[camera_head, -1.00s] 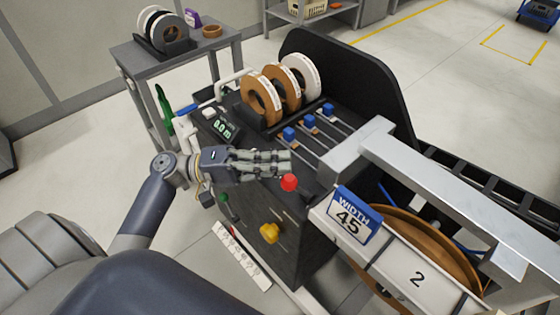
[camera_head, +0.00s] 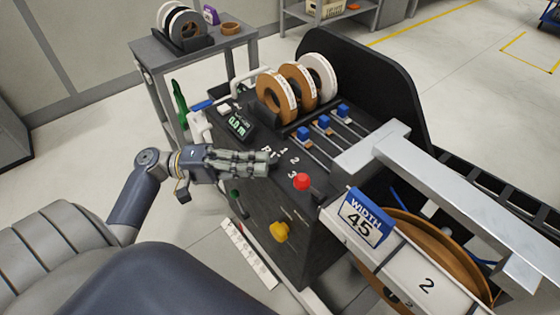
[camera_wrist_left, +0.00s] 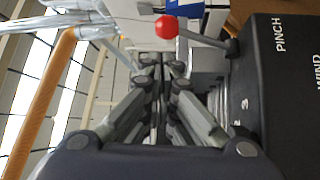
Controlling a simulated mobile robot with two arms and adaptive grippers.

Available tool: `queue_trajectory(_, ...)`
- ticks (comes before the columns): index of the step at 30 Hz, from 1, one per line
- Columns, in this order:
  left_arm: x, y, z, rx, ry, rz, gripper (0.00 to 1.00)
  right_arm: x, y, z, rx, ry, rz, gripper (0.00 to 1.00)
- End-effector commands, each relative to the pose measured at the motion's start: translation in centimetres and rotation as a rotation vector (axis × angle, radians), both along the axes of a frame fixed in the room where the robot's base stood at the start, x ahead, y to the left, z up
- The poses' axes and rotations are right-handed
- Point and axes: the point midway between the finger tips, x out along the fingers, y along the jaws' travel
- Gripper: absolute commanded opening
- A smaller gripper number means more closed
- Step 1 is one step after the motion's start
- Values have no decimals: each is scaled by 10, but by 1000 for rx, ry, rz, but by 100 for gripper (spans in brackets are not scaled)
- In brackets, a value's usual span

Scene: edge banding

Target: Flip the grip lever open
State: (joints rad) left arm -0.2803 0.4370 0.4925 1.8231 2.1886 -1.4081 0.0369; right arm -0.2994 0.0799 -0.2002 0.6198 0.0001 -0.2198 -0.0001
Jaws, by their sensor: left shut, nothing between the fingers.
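A lever with a red ball (camera_head: 302,181) stands at the front right of the dark machine top. It also shows in the left wrist view (camera_wrist_left: 166,27), where its metal rod runs right to a dark pivot beside the word PINCH. I cannot tell by label which lever is the grip lever. A green-knobbed lever (camera_head: 236,196) and a yellow knob (camera_head: 281,231) are on the machine's front. My left gripper (camera_head: 270,163) is shut and empty, its fingertips left of the red ball and apart from it. My right gripper is out of view.
Tape rolls (camera_head: 298,86) stand in a rack at the back of the machine, with blue-knobbed sliders (camera_head: 324,121) before them. A grey beam (camera_head: 460,190) and a WIDTH 45 sign (camera_head: 366,217) lie to the right. A small display (camera_head: 239,124) is behind my gripper.

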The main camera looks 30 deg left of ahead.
Motion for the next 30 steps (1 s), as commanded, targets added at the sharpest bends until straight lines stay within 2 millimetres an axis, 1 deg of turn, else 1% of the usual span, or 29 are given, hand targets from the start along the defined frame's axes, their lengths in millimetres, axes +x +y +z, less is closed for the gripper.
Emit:
queue_trajectory(1,-4,10,-2,2,2,2,0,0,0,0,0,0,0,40)
queue_trajectory(3,-10,21,-3,1,1,2,0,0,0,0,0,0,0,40)
queue_trajectory(6,-15,32,-5,0,1,3,0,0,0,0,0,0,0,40)
queue_trajectory(9,-19,39,-5,0,-1,1,0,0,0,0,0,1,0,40)
queue_trajectory(13,-21,43,-6,-1,-1,2,0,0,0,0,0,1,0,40)
queue_trajectory(28,-20,42,-5,0,-2,2,0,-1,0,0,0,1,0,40)
queue_trajectory(30,-19,42,-9,2,6,7,0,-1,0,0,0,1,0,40)
